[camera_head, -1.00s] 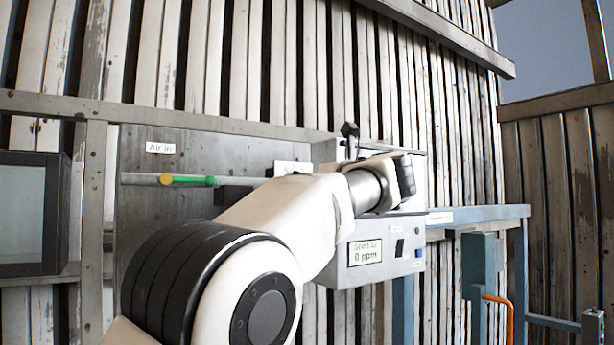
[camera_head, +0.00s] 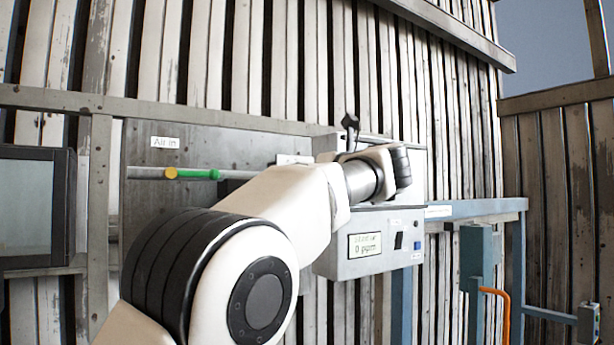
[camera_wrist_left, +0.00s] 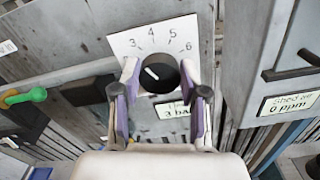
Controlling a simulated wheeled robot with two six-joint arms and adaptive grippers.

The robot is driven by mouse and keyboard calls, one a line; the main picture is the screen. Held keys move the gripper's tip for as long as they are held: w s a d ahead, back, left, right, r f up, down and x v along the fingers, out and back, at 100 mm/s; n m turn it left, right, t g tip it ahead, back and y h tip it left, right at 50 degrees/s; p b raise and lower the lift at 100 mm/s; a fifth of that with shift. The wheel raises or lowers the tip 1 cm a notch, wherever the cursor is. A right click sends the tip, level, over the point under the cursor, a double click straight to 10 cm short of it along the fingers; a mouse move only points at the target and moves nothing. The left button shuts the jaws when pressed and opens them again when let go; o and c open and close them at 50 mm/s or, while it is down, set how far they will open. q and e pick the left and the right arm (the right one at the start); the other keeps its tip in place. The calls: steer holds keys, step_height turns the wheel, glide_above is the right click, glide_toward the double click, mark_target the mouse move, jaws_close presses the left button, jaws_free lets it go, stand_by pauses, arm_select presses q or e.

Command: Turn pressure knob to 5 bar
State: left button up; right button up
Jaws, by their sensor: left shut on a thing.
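The black pressure knob (camera_wrist_left: 163,79) sits on a white dial plate (camera_wrist_left: 158,35) marked 3, 4, 5 and 6. Its white pointer line is tilted to the upper left, on the side of the 3. My left gripper (camera_wrist_left: 159,72) has its fingers on either side of the knob and is shut on it. A label below the knob reads "3 ba", partly hidden by the right finger. In the head view my left arm covers the knob and the gripper. My right gripper is in neither view.
A grey box with a "0 ppm" display (camera_head: 364,246) and a black switch is right of my arm. A pipe with a green valve handle (camera_head: 200,174) is at left, under the "Air in" label. A blue frame (camera_head: 475,211) stands at right.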

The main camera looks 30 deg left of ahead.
arm_select(q)
steer(key=m, duration=1.2)
steer(key=shift+w, duration=0.1)
steer(key=shift+m, duration=0.3)
stand_by(0.3)
steer(key=o, duration=0.9)
steer(key=shift+o, duration=1.2)
steer(key=shift+a, duration=0.15)
steer(key=shift+a+f, duration=0.15)
steer(key=shift+a, duration=0.05)
steer(key=v, duration=1.1)
steer(key=shift+d, duration=0.4)
